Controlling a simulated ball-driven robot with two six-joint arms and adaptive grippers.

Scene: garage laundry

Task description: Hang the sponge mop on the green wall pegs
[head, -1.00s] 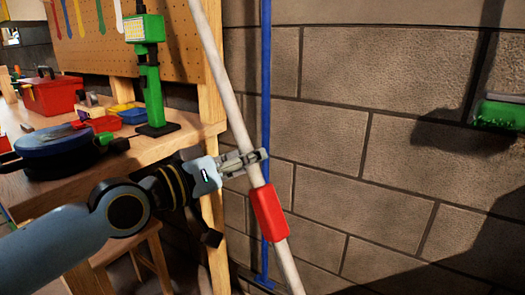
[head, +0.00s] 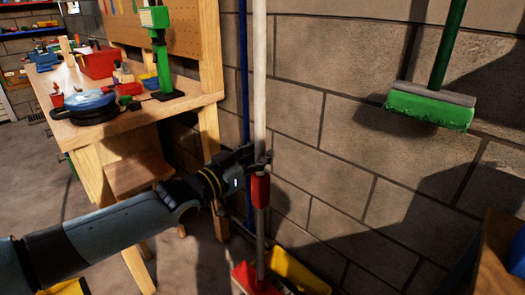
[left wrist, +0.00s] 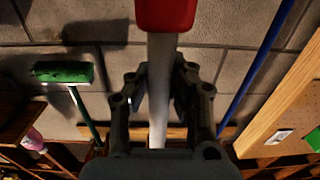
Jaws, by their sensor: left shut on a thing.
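The mop (head: 260,85) has a long whitish handle with a red sleeve, and stands nearly upright in front of the block wall. My left gripper (head: 257,163) is shut on the handle just above the red sleeve. In the left wrist view, the gripper's fingers (left wrist: 160,95) lie on both sides of the handle (left wrist: 160,75), with the red sleeve at the top edge. The handle runs down towards a red part (head: 250,281) at the bottom edge, cut off by the frame. I cannot make out any green wall pegs. My right gripper is not in view.
A green broom (head: 430,107) hangs on the wall at the right. A blue pole (head: 244,70) stands behind the mop. A yellow object (head: 298,272) lies at the wall's foot. A cluttered workbench (head: 140,118) with a stool (head: 135,173) is at the left.

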